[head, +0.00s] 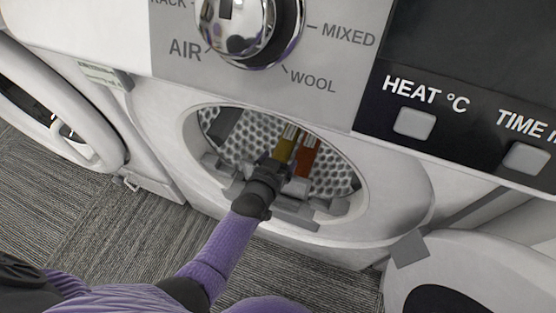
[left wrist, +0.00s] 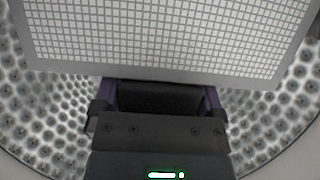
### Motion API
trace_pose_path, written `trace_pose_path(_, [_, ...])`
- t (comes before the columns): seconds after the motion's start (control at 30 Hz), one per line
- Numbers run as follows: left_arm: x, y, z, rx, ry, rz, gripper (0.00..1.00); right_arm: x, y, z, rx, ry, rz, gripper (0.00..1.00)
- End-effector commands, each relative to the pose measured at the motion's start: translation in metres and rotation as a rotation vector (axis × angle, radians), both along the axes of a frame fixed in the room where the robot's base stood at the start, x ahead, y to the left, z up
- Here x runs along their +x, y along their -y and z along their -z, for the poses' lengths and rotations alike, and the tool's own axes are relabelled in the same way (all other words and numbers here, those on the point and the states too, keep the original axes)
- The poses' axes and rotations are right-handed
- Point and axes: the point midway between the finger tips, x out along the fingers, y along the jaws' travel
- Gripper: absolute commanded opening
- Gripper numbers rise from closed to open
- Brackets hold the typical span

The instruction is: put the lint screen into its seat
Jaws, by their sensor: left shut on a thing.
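The lint screen (left wrist: 165,40), a flat pale panel with a white grid and plain rim, fills the upper part of the left wrist view. My left gripper (left wrist: 160,98) is shut on its near edge; it also shows in the head view (head: 274,166), reaching through the round dryer opening. In the head view I cannot make out the screen clearly. Grey ledge pieces (head: 297,212) line the lower lip of the opening, below and beside the gripper. I cannot tell whether the screen touches the seat; the slot itself is not clear. My right gripper is not in view.
The perforated drum wall (head: 333,178) lies behind the gripper. Yellow (head: 284,150) and orange (head: 307,159) strips show inside the opening. An open round door (head: 475,280) stands at lower right. Another machine (head: 62,120) stands at left, with grey carpet (head: 100,222) in front.

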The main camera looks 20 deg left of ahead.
Motion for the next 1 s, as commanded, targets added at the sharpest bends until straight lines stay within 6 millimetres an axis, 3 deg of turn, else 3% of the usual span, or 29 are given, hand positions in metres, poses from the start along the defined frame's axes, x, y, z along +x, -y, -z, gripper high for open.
trace_pose_path(1.0, [0.0,0.0,0.025,0.0,-0.001,0.0,0.0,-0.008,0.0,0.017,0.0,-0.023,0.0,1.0])
